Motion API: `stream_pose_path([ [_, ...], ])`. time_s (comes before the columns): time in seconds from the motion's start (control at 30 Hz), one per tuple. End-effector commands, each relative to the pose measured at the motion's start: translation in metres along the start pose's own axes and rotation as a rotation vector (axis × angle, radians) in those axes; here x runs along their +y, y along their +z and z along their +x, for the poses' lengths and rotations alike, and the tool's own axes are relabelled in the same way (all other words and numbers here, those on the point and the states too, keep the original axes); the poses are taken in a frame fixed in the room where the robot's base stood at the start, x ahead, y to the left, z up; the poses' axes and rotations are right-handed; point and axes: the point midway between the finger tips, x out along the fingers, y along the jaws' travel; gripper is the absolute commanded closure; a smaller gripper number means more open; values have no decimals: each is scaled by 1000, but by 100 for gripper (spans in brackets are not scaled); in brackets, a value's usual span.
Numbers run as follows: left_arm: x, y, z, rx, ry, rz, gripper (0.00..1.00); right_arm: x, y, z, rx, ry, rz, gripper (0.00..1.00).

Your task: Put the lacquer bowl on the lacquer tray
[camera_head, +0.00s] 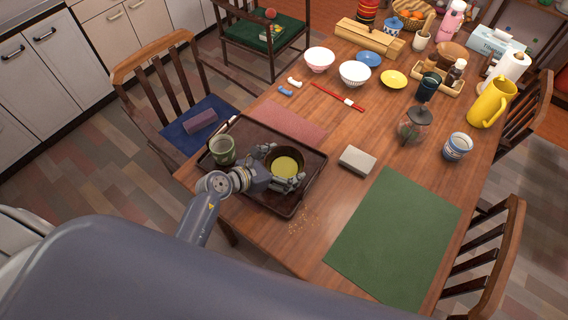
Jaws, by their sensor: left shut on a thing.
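The lacquer bowl (285,164) is dark with a yellow-green inside and appears upright, within the outline of the lacquer tray (312,168). The tray is dark, with a raised rim, and lies on the near left part of the table. My left gripper (290,182) reaches in from the left over the tray and is shut on the bowl at its near side. The fingertips are small and partly hidden against the bowl. I cannot tell whether the bowl's base touches the tray. My right gripper is not in view.
A green cup (222,150) stands on the tray's left end, close to my left wrist. A grey block (357,160) and a green mat (394,238) lie to the right. A red mat (289,124) lies behind. Bowls, a jug (491,103) and other tableware fill the table's far side.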

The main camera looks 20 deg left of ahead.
Motion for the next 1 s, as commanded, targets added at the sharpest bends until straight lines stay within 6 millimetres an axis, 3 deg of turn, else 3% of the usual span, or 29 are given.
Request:
stream_pose_path([
  [0.07, 0, -3, 2, 0, 0, 1, 32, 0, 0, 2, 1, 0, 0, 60],
  [0.1, 0, -3, 1, 1, -1, 0, 1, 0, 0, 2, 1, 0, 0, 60],
  [0.57, 0, 2, -1, -1, 0, -1, 0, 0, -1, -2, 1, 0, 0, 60],
  [0.77, 1, -1, -29, 3, 2, 3, 0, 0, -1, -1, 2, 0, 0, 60],
  [1.0, 0, -2, -79, 3, 1, 2, 0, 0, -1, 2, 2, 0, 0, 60],
])
